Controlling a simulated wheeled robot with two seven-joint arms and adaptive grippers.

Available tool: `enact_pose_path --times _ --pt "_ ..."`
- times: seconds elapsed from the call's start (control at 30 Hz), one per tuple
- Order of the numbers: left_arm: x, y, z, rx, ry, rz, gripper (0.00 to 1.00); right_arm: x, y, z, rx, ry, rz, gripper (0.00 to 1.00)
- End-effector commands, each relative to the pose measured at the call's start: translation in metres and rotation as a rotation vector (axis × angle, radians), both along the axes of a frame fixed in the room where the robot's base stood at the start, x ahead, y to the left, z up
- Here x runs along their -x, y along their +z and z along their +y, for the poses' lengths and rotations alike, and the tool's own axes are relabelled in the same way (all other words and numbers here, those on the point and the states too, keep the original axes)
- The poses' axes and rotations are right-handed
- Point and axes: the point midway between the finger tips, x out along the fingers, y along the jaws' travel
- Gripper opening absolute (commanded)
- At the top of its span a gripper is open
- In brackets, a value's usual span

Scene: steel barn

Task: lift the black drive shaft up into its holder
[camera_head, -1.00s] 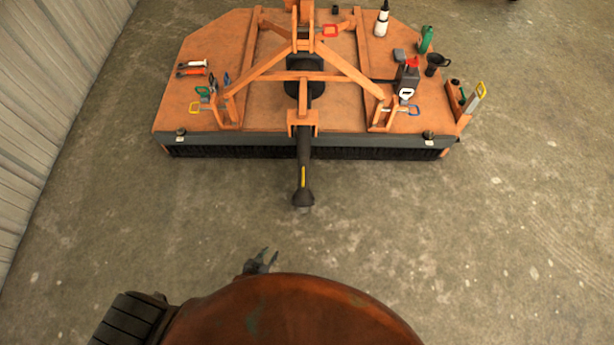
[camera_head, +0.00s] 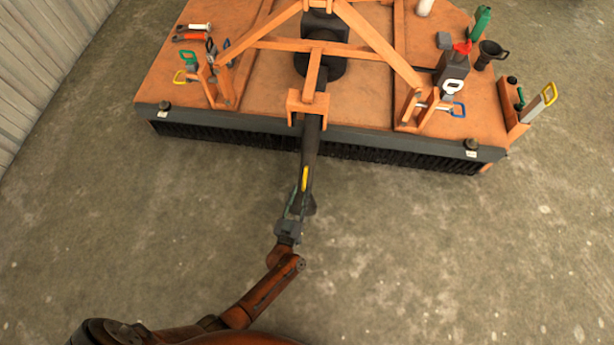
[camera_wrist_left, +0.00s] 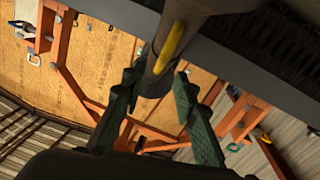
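The black drive shaft (camera_head: 311,150), with a yellow stripe, runs from the orange mower deck towards me and ends in a wider black end over the floor. An orange bracket (camera_head: 307,104) at the deck's front edge stands over its upper part; I cannot tell which part is the holder. My left gripper (camera_head: 295,205) is at the shaft's near end, below the stripe. In the left wrist view, its green fingers (camera_wrist_left: 157,108) are spread, one on each side of the shaft (camera_wrist_left: 176,40); contact is unclear. My right gripper is out of view.
The orange deck (camera_head: 260,100) has a dark skirt along its front edge. Bottles, a black mug (camera_head: 490,54), pliers (camera_head: 190,37) and pins with coloured handles lie on it. Orange uprights flank the shaft. The concrete floor (camera_head: 430,240) around is clear; a corrugated wall stands left.

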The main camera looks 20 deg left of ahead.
Motion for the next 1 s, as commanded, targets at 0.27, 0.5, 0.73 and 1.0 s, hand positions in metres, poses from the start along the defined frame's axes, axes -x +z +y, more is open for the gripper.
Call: enact_pose_path --times 0.27,0.5,0.73,1.0 --pt "-0.041 -0.004 0.008 0.000 0.000 0.002 0.27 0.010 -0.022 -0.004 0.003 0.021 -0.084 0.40" --pt "-0.063 -0.002 0.011 0.000 -0.001 0.003 0.27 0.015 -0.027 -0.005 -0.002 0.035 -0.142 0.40" --pt "-0.066 -0.001 0.011 -0.001 -0.001 0.003 0.27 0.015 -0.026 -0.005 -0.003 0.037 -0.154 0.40" --pt "-0.066 -0.001 0.011 -0.001 -0.002 0.003 0.16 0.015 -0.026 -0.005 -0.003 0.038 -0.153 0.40"
